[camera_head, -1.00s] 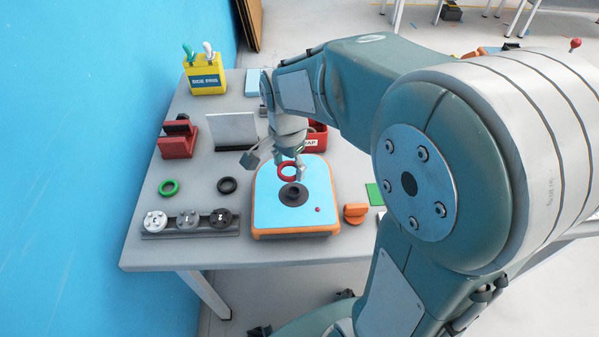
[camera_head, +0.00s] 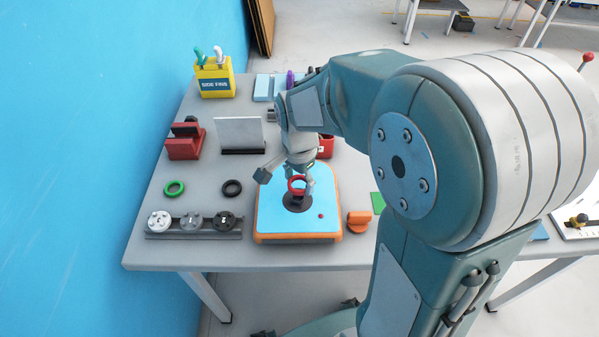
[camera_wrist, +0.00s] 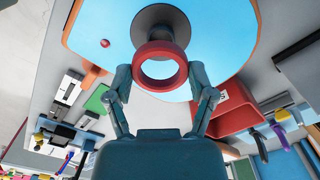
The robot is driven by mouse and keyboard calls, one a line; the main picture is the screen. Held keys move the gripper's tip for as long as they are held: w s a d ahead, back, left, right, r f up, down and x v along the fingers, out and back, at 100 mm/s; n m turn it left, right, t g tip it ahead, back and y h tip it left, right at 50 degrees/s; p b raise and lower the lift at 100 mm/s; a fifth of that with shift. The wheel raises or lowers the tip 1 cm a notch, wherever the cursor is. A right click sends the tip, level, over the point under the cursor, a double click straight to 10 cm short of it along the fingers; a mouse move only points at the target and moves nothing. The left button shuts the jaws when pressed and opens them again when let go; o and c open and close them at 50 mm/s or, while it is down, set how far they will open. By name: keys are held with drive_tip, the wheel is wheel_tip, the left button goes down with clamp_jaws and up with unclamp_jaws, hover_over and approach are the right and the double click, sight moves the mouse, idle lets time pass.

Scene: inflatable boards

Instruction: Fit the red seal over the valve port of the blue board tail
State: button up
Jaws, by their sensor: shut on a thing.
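The blue board tail (camera_head: 272,215) with an orange edge lies on the grey table. Its dark round valve port (camera_head: 298,204) stands in the middle of its top face, and it also shows in the wrist view (camera_wrist: 160,18). My gripper (camera_head: 298,178) is shut on the red seal (camera_head: 297,191), right at the port. In the wrist view the red ring (camera_wrist: 160,47) is held between the two fingertips (camera_wrist: 160,80), with light blue showing through its hole. The seal overlaps the port's near edge in that view; I cannot tell whether they touch.
A green ring (camera_head: 174,188) and a black ring (camera_head: 232,188) lie left of the board, behind a rail with several round caps (camera_head: 193,223). An orange knob (camera_head: 358,220) is at its right, a red bin (camera_wrist: 232,108) behind it. A yellow fin holder (camera_head: 215,78) stands farther back.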

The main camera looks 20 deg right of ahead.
sight(298, 200)
drive_tip(key=shift+a+f, duration=0.25)
drive_tip(key=shift+f, duration=0.25)
drive_tip(key=shift+a+f, duration=0.2)
drive_tip(key=shift+f, duration=0.3)
drive_tip(key=shift+d+f, duration=0.2)
drive_tip(key=shift+d, duration=0.15)
drive_tip(key=shift+a, duration=0.2)
drive_tip(key=shift+d, duration=0.15)
drive_tip(key=shift+f, duration=1.2)
idle(0.5)
drive_tip(key=o, duration=0.8)
